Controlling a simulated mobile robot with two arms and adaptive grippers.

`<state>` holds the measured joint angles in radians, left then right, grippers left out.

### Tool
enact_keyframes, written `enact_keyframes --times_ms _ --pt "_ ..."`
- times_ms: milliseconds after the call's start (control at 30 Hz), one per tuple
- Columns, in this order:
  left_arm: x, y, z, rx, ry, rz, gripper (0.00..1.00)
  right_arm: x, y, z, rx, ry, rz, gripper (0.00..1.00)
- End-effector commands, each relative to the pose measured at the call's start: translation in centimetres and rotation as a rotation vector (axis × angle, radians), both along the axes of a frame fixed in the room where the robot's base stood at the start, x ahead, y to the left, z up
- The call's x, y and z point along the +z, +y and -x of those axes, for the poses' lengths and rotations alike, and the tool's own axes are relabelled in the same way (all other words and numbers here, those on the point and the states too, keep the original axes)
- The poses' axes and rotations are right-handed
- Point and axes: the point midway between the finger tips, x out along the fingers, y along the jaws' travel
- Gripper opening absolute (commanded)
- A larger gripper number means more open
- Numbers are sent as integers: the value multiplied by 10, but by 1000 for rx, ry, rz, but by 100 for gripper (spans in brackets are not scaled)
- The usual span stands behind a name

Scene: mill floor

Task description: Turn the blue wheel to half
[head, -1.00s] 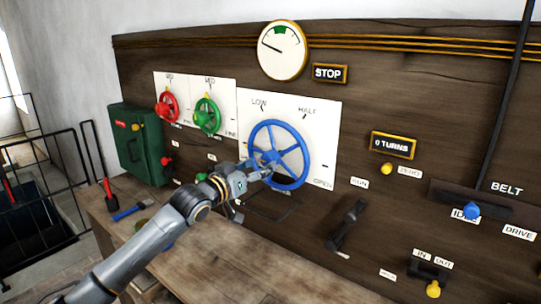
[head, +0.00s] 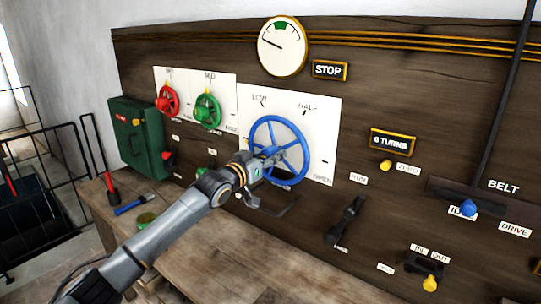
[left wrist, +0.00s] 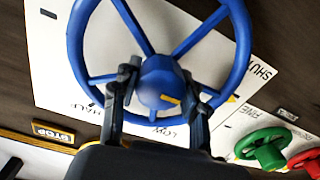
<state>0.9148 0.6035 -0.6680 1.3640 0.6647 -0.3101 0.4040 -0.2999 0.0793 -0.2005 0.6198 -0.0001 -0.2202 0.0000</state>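The blue wheel (head: 272,119) is mounted on a white plate (head: 318,112) on the dark wooden panel; LOW, HALF and OPEN show on the plate. My left gripper (head: 268,157) is at the wheel's hub. In the left wrist view the wheel's hub (left wrist: 158,76) lies between the two dark fingers, one on each side, very close to it. Whether they press on it I cannot tell. SHUT, LOW and HALF show around the rim there, and a small yellow mark shows near the rim between SHUT and LOW. My right gripper is not in view.
A red wheel (head: 168,101) and a green wheel (head: 208,111) sit left of the plate. A green box (head: 137,138) hangs further left. A black lever (head: 345,220) stands out at lower right. A wooden bench (head: 300,284) runs below the panel.

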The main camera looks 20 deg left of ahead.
Motion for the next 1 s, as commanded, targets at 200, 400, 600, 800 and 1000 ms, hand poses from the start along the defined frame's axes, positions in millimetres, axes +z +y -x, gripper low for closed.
enact_keyframes --times_ms 200,400,600,800,1000 --pt "0 0 0 0 0 -1 12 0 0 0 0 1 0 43" --pt "0 0 0 0 -10 -30 12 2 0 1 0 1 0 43" --pt "1 0 0 0 -45 -125 12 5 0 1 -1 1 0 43" --pt "1 0 0 0 -101 -282 12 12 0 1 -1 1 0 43" --pt "1 -1 0 0 -166 -461 12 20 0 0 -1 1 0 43"
